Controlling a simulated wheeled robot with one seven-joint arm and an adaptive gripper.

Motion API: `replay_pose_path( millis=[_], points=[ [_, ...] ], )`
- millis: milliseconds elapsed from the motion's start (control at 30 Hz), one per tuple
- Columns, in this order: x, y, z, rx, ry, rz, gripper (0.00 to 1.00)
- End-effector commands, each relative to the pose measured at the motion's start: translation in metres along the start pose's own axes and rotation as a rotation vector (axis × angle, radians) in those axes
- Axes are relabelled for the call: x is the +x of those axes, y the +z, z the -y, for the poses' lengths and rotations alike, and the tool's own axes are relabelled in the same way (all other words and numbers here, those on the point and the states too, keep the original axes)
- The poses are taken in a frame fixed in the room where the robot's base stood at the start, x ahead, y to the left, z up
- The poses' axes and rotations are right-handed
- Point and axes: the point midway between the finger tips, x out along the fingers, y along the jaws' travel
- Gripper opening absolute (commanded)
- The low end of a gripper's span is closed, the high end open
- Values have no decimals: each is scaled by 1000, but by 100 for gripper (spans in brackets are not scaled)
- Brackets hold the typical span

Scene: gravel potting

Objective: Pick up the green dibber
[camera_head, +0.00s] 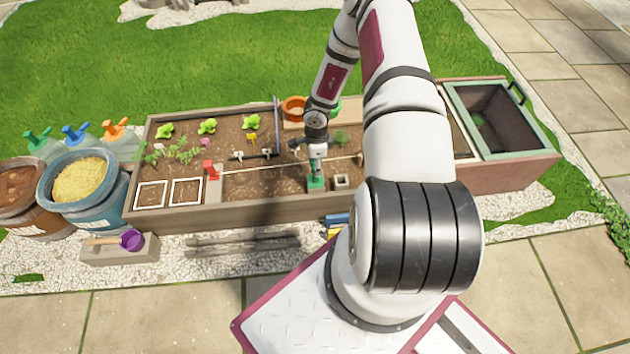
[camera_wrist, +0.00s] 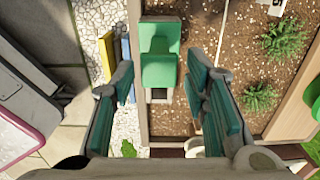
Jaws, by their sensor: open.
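A green piece, which I take to be the green dibber (camera_wrist: 160,66), lies ahead of my gripper (camera_wrist: 160,82) in the wrist view, at the front edge of the planting bed. In the head view my gripper (camera_head: 317,152) points down just above a green patch (camera_head: 317,184) at the bed's front edge. I cannot tell there how much of that is the dibber. Its lower part is hidden.
The wooden bed (camera_head: 250,214) holds soil, seedlings and a taut string. A small square holder (camera_head: 341,181) stands right of the green patch. A red piece (camera_head: 208,168) sits on a block farther left. Blue and yellow items (camera_head: 337,222) lie in front of the bed.

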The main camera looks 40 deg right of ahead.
Motion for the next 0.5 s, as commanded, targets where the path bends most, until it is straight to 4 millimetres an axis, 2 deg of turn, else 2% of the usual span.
replay_pose_path(
  millis=[267,500],
  points=[
    [17,2,-1,-2,0,2,42],
    [50,4,-2,-1,1,1,42]
  ],
)
